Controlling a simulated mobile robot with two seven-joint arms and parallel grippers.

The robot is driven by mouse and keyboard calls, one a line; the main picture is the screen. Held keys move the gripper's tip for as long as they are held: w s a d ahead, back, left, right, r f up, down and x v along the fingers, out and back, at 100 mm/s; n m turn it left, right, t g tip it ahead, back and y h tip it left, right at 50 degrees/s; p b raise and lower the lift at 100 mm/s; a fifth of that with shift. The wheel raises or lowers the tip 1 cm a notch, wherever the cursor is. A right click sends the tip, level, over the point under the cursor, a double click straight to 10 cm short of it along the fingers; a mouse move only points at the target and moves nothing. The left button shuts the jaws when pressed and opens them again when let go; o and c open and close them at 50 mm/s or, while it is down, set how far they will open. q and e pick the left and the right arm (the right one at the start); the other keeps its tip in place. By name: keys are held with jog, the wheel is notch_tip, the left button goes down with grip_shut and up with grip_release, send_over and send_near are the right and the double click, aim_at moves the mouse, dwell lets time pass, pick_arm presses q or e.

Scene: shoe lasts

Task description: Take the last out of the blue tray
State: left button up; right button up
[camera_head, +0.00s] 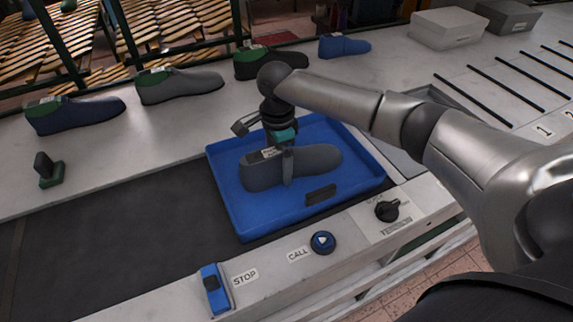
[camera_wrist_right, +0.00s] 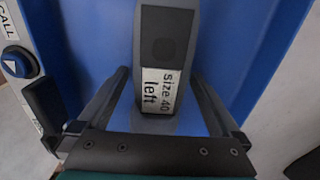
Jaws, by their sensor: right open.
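The grey last (camera_head: 318,160) lies in the blue tray (camera_head: 245,222), and its white label reads "Size 40 left" in the right wrist view, where the last (camera_wrist_right: 165,35) runs up the middle. My right gripper (camera_head: 286,160) points down over the last in the head view. Its fingers are open, one on each side of the last; in the wrist view (camera_wrist_right: 160,85) blue tray floor shows between each finger and the last. The far finger is hidden behind the last in the head view. My left gripper is in neither view.
Several other lasts, such as a dark blue one (camera_head: 75,115) and a grey one (camera_head: 180,86), stand on the ledge behind. A call button (camera_head: 322,242), stop switch (camera_head: 213,288) and black knob (camera_head: 388,210) line the front edge. The dark belt (camera_head: 120,240) left of the tray is clear.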

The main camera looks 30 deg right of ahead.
jog(key=shift+c, duration=0.2)
grip_shut()
dwell(0.6)
